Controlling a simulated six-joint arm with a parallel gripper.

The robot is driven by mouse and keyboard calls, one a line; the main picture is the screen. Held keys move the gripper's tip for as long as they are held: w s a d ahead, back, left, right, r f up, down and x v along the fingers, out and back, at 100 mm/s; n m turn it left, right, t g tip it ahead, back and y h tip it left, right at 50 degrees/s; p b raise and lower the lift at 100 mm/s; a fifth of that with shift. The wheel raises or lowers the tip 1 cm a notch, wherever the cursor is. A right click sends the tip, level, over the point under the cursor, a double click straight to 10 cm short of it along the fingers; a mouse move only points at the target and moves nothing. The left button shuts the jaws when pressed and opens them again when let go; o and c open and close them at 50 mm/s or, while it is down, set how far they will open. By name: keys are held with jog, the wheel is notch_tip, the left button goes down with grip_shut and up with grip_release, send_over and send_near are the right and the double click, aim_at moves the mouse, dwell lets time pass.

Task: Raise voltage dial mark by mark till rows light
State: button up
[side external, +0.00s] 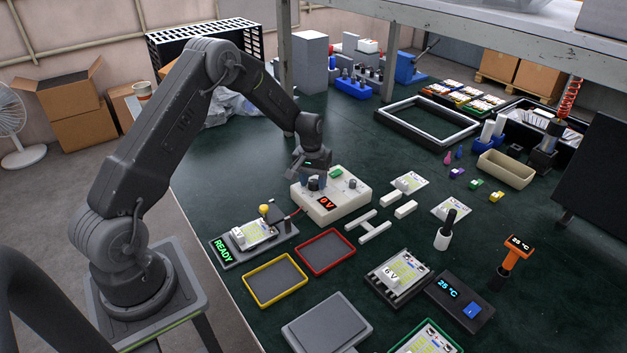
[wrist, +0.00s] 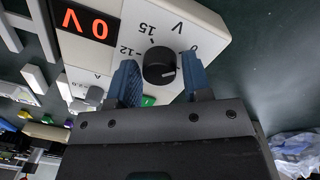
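The voltage dial is a black round knob (wrist: 159,62) on the white power supply (side external: 345,202), with printed marks such as 12 and 15 around it. The red display (side external: 326,203) reads 0 V; it shows upside down in the wrist view (wrist: 87,23). My gripper (wrist: 159,80) has its blue fingers on either side of the knob, apart, with a narrow gap visible at the right finger; contact at the left is unclear. An LED board (side external: 255,233) lies on the grey fixture (side external: 226,257) with green READY text. Its rows look unlit.
A yellow-rimmed tray (side external: 275,300) and red-rimmed tray (side external: 352,258) lie in front of the supply. White bars (side external: 375,231) lie to its right. A board marked 6 V (side external: 403,273) and a 25 °C unit (side external: 459,300) stand further right. Open green table lies behind.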

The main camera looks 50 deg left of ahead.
jog(key=c, duration=0.6)
jog(key=shift+m, duration=0.3)
jog(key=m, duration=1)
jog(key=shift+g, duration=0.3)
dwell(0.3)
jog(key=o, duration=0.9)
